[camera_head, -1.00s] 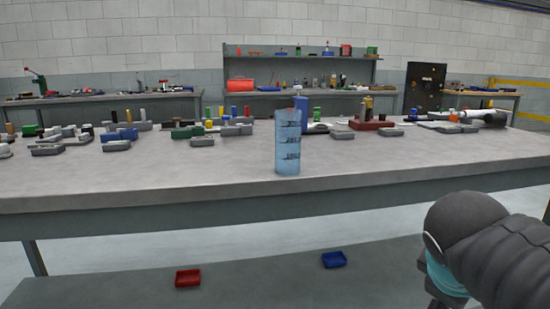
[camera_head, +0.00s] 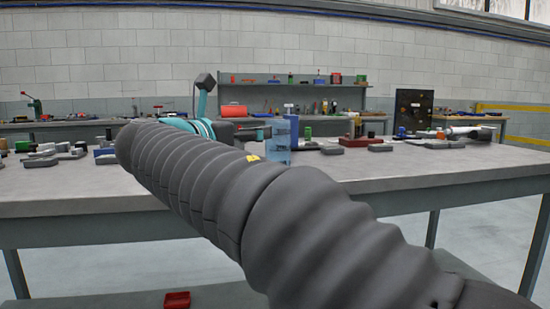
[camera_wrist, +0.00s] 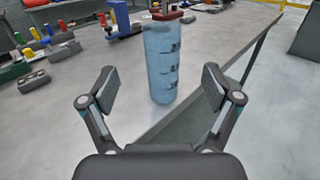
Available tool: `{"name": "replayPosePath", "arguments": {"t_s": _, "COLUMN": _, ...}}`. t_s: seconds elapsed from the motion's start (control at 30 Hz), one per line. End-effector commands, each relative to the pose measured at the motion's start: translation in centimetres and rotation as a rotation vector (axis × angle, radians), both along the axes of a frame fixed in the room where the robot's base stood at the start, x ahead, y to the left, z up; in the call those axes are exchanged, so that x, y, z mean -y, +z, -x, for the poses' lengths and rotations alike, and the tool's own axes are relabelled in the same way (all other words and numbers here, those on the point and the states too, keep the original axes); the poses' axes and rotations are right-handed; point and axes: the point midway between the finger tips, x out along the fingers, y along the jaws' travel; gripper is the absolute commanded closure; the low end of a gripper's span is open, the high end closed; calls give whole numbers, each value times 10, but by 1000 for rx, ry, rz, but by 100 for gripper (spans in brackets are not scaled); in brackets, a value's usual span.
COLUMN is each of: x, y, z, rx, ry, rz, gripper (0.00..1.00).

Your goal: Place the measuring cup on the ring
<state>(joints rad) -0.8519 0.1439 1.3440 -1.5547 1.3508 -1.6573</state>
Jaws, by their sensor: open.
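The measuring cup is a tall, see-through blue cylinder with dark marks. In the wrist view the measuring cup (camera_wrist: 164,55) stands upright on the table, straight ahead of and between the open fingers of my gripper (camera_wrist: 159,88). Clear gaps show on both sides, and neither finger appears to touch it. In the head view the cup (camera_head: 281,150) stands near the table's front, just right of my gripper; my arm hides part of its lower end. I cannot make out a ring in either view.
The grey table (camera_head: 420,173) carries several small blocks and fixtures behind the cup, including a red base with pegs (camera_head: 361,141). The front strip is mostly clear. A small red tray (camera_head: 177,300) lies on the lower shelf. The table edge runs close by the cup.

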Motion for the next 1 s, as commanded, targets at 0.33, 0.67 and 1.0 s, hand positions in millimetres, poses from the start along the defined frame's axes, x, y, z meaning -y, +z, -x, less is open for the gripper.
{"name": "replayPosePath", "arguments": {"t_s": 0.33, "x": 28, "y": -1, "z": -51, "rx": -2, "ry": -1, "rz": -1, "gripper": 11}}
{"name": "replayPosePath", "arguments": {"t_s": 0.67, "x": 38, "y": -3, "z": -66, "rx": 0, "ry": 0, "rz": -4, "gripper": 11}}
{"name": "replayPosePath", "arguments": {"t_s": 1.0, "x": 59, "y": -4, "z": -102, "rx": -1, "ry": 1, "rz": -3, "gripper": 11}}
